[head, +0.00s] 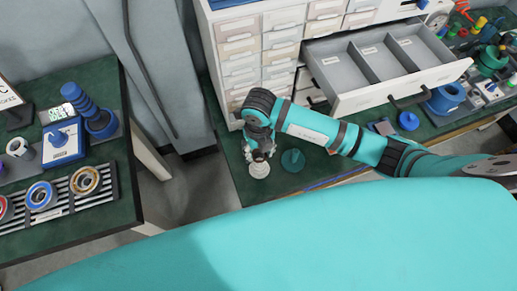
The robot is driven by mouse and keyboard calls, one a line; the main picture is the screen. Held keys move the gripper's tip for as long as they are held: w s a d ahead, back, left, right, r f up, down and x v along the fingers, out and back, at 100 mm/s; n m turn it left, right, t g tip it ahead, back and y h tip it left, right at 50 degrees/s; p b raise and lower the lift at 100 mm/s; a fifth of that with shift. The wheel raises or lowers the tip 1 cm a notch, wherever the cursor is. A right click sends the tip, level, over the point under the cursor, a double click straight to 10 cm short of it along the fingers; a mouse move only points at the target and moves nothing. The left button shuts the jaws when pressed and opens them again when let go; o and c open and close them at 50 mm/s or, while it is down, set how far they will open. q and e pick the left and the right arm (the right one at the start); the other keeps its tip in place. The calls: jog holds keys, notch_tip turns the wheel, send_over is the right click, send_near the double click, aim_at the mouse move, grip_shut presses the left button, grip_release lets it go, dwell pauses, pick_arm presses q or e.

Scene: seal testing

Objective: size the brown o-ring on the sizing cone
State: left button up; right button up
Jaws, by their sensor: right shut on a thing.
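My right gripper (261,153) points down at the end of the teal arm that comes in from the right. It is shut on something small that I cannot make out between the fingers. A pale stepped round piece (260,170), which looks like the sizing cone, stands on the green bench directly below the fingertips. I cannot tell whether the fingers touch it. I cannot pick out the brown o-ring clearly; the gripper may hide it. My left gripper is not in view.
A teal round piece (293,160) stands just right of the pale one. A drawer (400,84) hangs open beyond my forearm, below a cabinet of small drawers (240,64). The left bench holds a blue stepped post (82,101) and a ring rack (65,203).

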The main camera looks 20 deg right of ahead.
aim_at(259, 159)
jog(key=shift+f, duration=0.2)
dwell(0.6)
jog(key=shift+f+b, duration=2.15)
jog(key=shift+f, duration=0.5)
jog(key=o, duration=0.8)
jog(key=shift+r, duration=0.1)
notch_tip(259, 159, up, 9)
jog(key=p, duration=0.7)
jog(key=shift+p, duration=0.35)
jog(key=shift+s, duration=0.1)
